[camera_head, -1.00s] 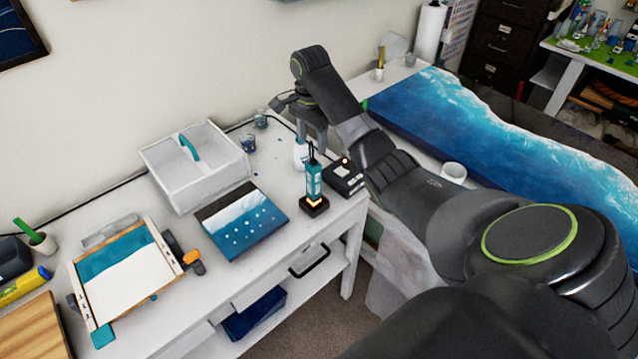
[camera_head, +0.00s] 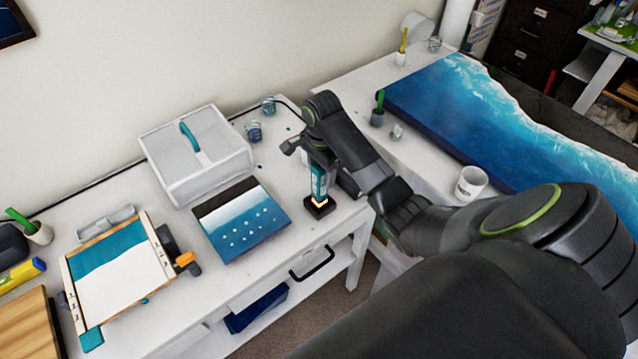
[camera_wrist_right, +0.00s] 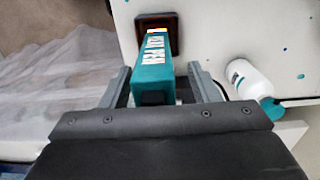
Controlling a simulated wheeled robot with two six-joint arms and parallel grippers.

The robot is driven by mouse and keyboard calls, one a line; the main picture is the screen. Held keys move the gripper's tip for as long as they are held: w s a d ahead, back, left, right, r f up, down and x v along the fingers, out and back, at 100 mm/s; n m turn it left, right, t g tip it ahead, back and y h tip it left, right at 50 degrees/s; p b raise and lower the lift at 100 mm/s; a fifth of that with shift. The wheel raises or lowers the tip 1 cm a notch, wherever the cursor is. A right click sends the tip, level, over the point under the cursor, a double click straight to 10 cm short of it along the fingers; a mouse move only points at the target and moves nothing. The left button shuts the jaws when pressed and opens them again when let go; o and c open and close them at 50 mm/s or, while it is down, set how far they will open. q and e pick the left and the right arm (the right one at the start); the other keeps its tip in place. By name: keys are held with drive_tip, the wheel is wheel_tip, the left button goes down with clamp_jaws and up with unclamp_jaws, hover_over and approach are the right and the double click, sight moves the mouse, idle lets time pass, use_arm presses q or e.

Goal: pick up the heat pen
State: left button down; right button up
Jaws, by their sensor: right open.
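The heat pen (camera_head: 319,184) is a teal upright tool with a white label and a glowing tip, standing in a small dark base (camera_head: 320,207) at the right front of the white table. In the right wrist view the pen (camera_wrist_right: 152,75) lies between the two fingers of my right gripper (camera_wrist_right: 158,85), which is open around it. In the head view the right gripper (camera_head: 312,150) is at the pen's upper part, and the arm hides some of it. Whether a finger touches the pen cannot be told. My left gripper is not in view.
A white bottle (camera_wrist_right: 250,80) stands close beside the gripper. A white lidded box (camera_head: 195,160) and a blue wave panel (camera_head: 242,220) are left of the pen. A white mug (camera_head: 471,183) stands by the large blue resin slab (camera_head: 480,110).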

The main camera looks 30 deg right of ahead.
drive_tip(key=shift+w+f, duration=0.1)
drive_tip(key=shift+a, duration=0.25)
drive_tip(key=shift+s+a+r, duration=0.2)
drive_tip(key=shift+s+r, duration=0.05)
drive_tip(key=shift+c, duration=0.2)
drive_tip(key=shift+s+r, duration=0.15)
drive_tip(key=shift+s, duration=0.05)
drive_tip(key=c, duration=0.5)
drive_tip(key=shift+w, duration=0.1)
drive_tip(key=shift+c, duration=1.1)
drive_tip(key=shift+d, duration=0.1)
drive_tip(key=shift+c, duration=1.1)
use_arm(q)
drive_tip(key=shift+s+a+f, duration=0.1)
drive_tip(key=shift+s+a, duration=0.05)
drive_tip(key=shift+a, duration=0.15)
use_arm(e)
drive_tip(key=shift+c, duration=0.3)
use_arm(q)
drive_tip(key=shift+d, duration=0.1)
